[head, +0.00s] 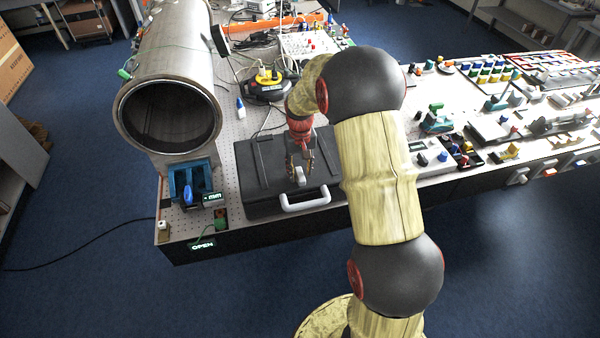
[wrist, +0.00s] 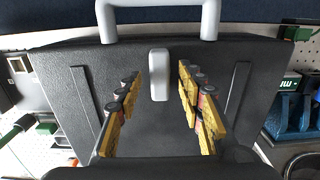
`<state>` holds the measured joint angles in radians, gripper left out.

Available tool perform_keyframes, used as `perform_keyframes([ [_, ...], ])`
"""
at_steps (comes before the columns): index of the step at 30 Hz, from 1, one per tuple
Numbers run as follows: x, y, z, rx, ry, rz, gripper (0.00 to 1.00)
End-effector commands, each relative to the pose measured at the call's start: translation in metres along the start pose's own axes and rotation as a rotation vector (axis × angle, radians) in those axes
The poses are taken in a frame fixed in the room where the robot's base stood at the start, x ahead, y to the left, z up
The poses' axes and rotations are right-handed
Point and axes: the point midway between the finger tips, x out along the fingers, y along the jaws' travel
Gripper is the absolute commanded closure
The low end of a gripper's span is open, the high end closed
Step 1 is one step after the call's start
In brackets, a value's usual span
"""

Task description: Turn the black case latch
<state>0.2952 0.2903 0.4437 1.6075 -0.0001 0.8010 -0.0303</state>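The black case (head: 262,185) lies flat near the front edge of the table, with its white handle (head: 305,199) facing the front. Its latch (head: 299,175) is a small light-grey upright piece near the handle. In the wrist view the latch (wrist: 159,75) stands lengthwise on the black case (wrist: 85,70), below the white handle (wrist: 158,5). My gripper (head: 302,163) is over the case at the latch. In the wrist view my gripper (wrist: 158,85) is open, with one yellow finger on each side of the latch and a visible gap on both sides.
A large metal pipe (head: 165,70) stands left of the case, with a blue vise (head: 190,183) below it. A yellow and black device (head: 265,80) and cables lie behind the case. Many small parts fill the table to the right.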

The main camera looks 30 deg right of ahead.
Motion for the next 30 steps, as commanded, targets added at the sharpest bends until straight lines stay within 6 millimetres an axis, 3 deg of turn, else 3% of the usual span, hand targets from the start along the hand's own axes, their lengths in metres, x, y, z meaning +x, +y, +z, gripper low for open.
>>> perform_keyframes([
  [9, -0.065, 0.000, -0.001, 0.000, 0.005, 0.000, 0.62],
  [15, -0.095, 0.000, -0.001, 0.000, 0.003, 0.000, 0.62],
  [21, -0.106, 0.000, -0.001, 0.000, 0.002, 0.000, 0.62],
  [30, -0.107, 0.000, -0.001, 0.000, 0.001, 0.000, 0.62],
])
